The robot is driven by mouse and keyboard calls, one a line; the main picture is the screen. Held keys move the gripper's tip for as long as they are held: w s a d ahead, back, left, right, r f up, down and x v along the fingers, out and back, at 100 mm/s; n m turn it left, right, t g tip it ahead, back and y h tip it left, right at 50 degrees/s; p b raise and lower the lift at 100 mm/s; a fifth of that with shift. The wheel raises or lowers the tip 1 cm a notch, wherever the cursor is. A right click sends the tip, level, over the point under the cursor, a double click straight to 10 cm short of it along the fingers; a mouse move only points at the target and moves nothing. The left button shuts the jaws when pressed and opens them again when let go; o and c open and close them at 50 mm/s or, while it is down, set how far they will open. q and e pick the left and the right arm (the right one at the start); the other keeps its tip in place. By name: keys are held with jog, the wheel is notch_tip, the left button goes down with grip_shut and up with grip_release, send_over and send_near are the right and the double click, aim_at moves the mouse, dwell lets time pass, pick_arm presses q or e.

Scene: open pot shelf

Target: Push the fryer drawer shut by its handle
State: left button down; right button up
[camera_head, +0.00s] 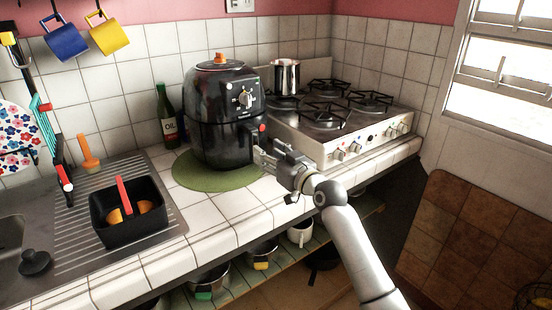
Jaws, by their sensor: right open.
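The black air fryer (222,92) stands upright on a round green mat (188,172) on the tiled counter. Its drawer (214,146) is in the lower front, and the handle (258,134) sticks out to the right with a red patch near its top. I cannot tell from this angle how far the drawer stands out. My right gripper (264,152) is open, with its fingers pointing left at the handle. The fingers are close to the handle's lower part; I cannot tell whether they touch it. My left gripper is not in view.
A gas stove (345,150) with a metal pot (286,76) is behind my right gripper. A green oil bottle (166,116) stands left of the fryer. A black bin (150,230) with orange pieces sits on the drainboard. The counter's front tiles are clear. Pots fill the shelf below.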

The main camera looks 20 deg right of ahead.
jog(key=shift+v, duration=1.4)
